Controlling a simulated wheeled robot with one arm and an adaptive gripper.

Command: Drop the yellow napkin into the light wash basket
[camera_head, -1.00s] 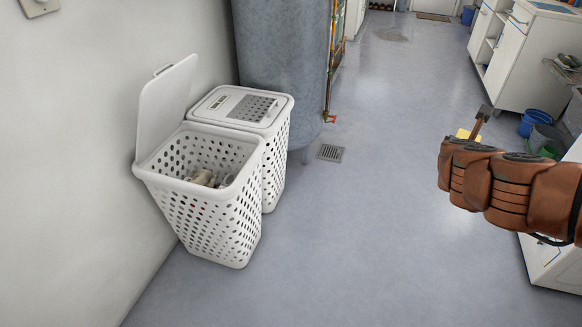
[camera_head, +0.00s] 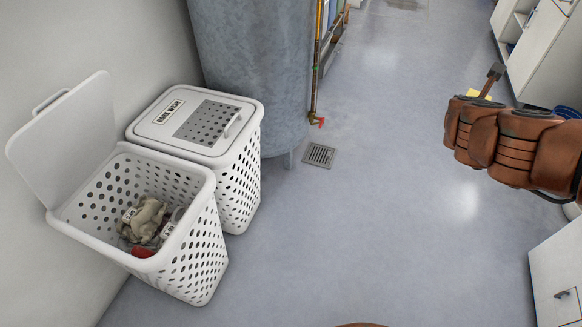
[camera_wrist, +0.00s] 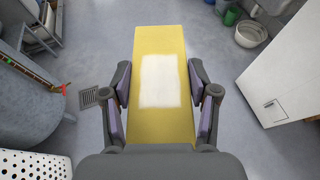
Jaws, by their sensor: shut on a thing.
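My gripper (camera_wrist: 163,92) is shut on the yellow napkin (camera_wrist: 163,40), which shows flat between the fingers with a pale rectangle in its middle. In the head view my gripper (camera_head: 495,72) is at the upper right, and only a sliver of the napkin (camera_head: 479,95) shows behind my arm. Two white perforated baskets stand at the left, well apart from my gripper. The nearer basket (camera_head: 192,262) has its lid raised.
Greyish-beige laundry (camera_head: 145,218) and a red piece (camera_head: 142,252) lie inside the open basket. A large grey tank (camera_head: 255,70) stands behind the baskets. A floor drain (camera_head: 319,155) lies beside it. White cabinets (camera_head: 548,55) line the right. The floor between is clear.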

